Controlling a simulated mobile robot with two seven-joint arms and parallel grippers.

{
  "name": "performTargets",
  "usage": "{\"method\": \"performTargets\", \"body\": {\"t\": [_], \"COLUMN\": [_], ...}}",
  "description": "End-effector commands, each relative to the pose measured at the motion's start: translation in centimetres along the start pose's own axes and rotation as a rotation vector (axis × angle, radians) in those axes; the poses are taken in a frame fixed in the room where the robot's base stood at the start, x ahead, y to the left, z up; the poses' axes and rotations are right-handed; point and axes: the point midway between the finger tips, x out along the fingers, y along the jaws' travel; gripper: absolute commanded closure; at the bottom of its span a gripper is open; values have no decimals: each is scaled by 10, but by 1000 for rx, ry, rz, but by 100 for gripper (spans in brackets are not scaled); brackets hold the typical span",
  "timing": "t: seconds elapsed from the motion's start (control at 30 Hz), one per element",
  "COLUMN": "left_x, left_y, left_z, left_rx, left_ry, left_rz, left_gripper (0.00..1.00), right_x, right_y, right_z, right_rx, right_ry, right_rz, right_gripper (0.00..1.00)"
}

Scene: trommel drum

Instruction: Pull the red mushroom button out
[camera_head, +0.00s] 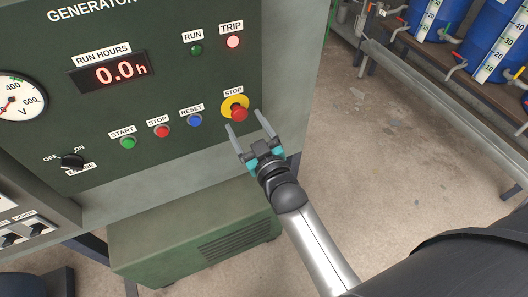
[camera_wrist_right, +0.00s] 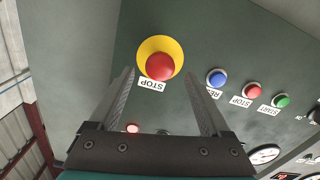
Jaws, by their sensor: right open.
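The red mushroom button (camera_head: 239,113) sits on a yellow round plate (camera_head: 228,102) under a STOP label on the dark green generator panel. My right gripper (camera_head: 246,122) is open, with its fingers pointing at the panel on either side of and just short of the button. In the right wrist view the red mushroom button (camera_wrist_right: 160,67) shows beyond and between the fingertips (camera_wrist_right: 160,75). The fingers appear apart from the button. My left gripper is not in view.
Start (camera_head: 128,142), small red stop (camera_head: 162,131) and blue reset (camera_head: 195,120) buttons lie left of the mushroom button. An engine switch (camera_head: 72,161) is farther left. Blue drums (camera_head: 490,40) stand on a rack at right. The floor (camera_head: 390,150) between is clear.

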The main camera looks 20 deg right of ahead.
Motion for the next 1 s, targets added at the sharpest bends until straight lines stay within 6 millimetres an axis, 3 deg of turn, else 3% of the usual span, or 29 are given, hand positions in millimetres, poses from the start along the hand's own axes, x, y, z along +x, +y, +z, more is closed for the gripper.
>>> {"method": "performTargets", "body": {"t": [0.6,0.8,1.0], "left_x": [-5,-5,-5], "left_y": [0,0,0], "left_z": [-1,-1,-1], "left_rx": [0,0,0], "left_ry": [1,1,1], "left_rz": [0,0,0], "left_gripper": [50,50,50], "right_x": [-107,-128,-134], "right_y": [0,0,0], "right_z": [1,1,0], "right_rx": [-1,-1,-1], "right_ry": [-4,-3,-1], "right_rz": [-1,-1,0], "right_gripper": [19,19,19]}}
